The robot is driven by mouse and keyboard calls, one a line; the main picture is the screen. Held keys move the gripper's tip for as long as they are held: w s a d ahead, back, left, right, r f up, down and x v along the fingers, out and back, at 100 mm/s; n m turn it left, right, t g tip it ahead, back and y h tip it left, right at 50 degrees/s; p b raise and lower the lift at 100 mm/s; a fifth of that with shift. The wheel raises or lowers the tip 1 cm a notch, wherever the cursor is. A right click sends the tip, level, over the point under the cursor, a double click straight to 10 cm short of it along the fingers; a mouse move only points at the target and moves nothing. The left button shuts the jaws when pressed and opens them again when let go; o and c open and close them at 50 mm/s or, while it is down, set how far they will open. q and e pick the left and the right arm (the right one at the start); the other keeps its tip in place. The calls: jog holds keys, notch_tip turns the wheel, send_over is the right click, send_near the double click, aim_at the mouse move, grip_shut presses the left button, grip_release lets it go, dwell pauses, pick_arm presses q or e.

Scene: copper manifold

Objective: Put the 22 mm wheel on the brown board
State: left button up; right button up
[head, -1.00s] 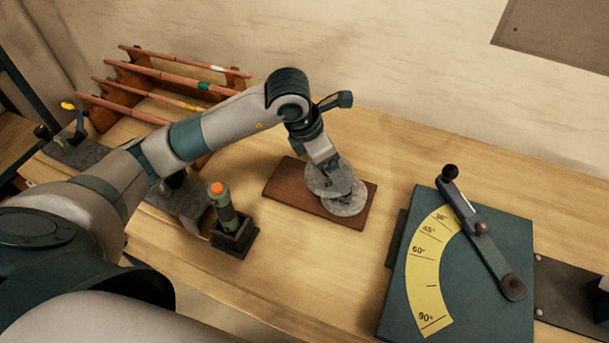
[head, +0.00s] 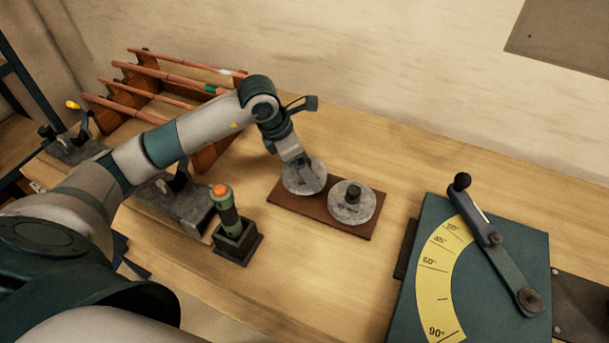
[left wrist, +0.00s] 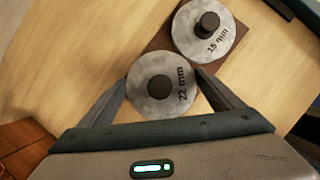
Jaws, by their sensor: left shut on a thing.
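The 22 mm wheel (left wrist: 174,73) is a grey metal disc with a dark centre, its label readable in the left wrist view. In the head view this wheel (head: 304,177) is at the left end of the brown board (head: 342,227). My left gripper (head: 303,165) is shut on it, with a finger on either side (left wrist: 160,80). I cannot tell whether it touches the board or is held just above. The 15 mm wheel (head: 352,212) lies on the board's right part, dark knob up; it also shows in the left wrist view (left wrist: 201,37). My right gripper is out of view.
A green handle with an orange top (head: 224,205) stands in a dark holder left of the board. A rack of copper pipes (head: 157,90) is behind left. A bending plate with a yellow angle scale (head: 437,270) and lever is at right. Bare bench lies behind the board.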

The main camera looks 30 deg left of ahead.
pick_arm(q)
jog(key=shift+f+b, duration=0.75)
jog(key=shift+f, duration=1.2)
jog(key=shift+f, duration=0.15)
jog(key=o, duration=1.2)
jog(key=shift+r, duration=0.2)
